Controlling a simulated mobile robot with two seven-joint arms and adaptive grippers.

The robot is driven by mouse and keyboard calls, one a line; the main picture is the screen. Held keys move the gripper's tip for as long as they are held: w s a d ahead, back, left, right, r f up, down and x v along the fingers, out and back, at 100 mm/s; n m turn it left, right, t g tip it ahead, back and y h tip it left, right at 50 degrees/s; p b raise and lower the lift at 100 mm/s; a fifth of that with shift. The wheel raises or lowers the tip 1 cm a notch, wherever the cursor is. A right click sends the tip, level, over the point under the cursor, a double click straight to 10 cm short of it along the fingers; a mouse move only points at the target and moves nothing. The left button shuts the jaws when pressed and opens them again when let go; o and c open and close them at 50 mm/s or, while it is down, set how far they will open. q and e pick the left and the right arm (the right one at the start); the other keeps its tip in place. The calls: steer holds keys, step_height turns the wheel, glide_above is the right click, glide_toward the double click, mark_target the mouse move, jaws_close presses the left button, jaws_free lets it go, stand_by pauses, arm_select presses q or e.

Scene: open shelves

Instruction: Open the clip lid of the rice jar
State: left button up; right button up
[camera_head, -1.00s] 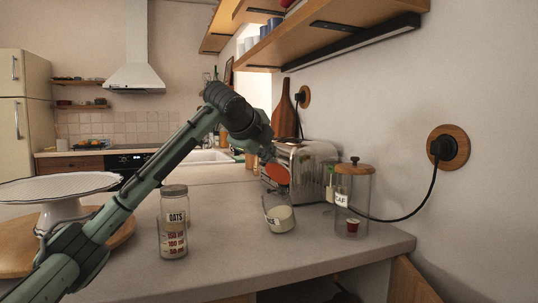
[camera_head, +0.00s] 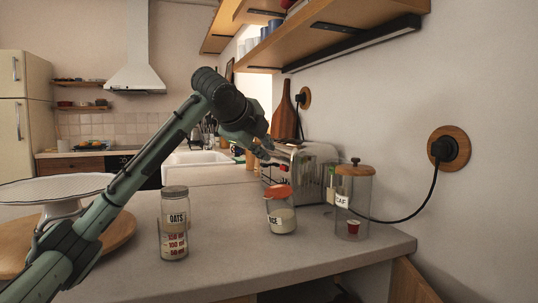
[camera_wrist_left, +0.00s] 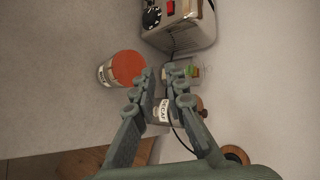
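The rice jar (camera_head: 282,219) is clear glass with a label partly reading "RICE" and pale contents. It stands upright on the counter, right of the oats jar. Its orange lid (camera_head: 278,191) lies across the top; I cannot tell if the clip is fastened. In the left wrist view the lid (camera_wrist_left: 128,67) is a round orange disc left of my fingers. My left gripper (camera_head: 265,148) is above the jar, near the toaster, apart from the lid. In the wrist view its fingers (camera_wrist_left: 163,78) are parted with nothing held. My right gripper is not in view.
The oats jar (camera_head: 174,228) stands left of the rice jar. The decaf jar (camera_head: 362,205) stands right, beside a black cord. The toaster (camera_head: 312,170) is behind. A white cake stand (camera_head: 60,190) is at left. Wooden shelves (camera_head: 350,35) hang above.

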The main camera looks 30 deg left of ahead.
arm_select(q)
steer(key=v, duration=0.8)
steer(key=shift+s+r, duration=0.1)
steer(key=shift+s, duration=0.05)
